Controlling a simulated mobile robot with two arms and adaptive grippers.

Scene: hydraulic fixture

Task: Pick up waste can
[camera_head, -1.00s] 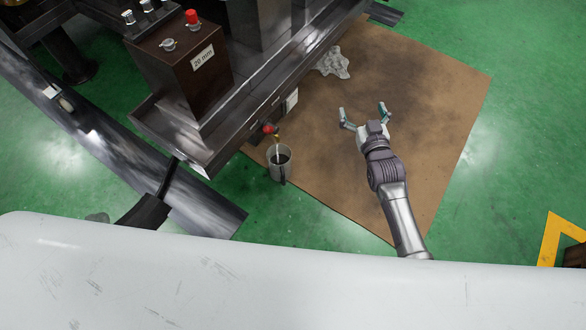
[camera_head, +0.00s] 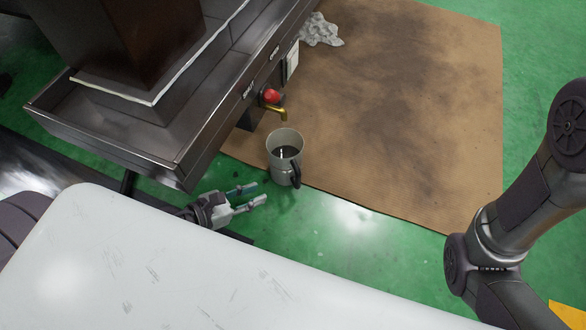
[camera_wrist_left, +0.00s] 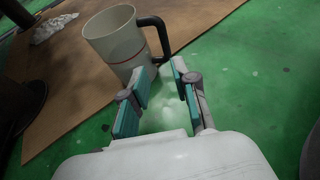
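The waste can (camera_head: 284,172) is a pale grey mug-like can with a black handle. It stands upright on the green floor at the edge of the brown sheet, below a brass tap with a red handle (camera_head: 271,97). Its inside looks dark. In the left wrist view the can (camera_wrist_left: 116,42) is just beyond the fingertips, its handle toward the right. My left gripper (camera_head: 258,193) is open and empty, left of and nearer than the can, apart from it. Its fingers (camera_wrist_left: 162,72) also show in the left wrist view. My right gripper is out of view; only right arm links show.
The dark metal fixture (camera_head: 190,150) overhangs the floor left of the can. The brown sheet (camera_head: 430,120) lies behind and right, with a crumpled grey rag (camera_head: 320,31) on it.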

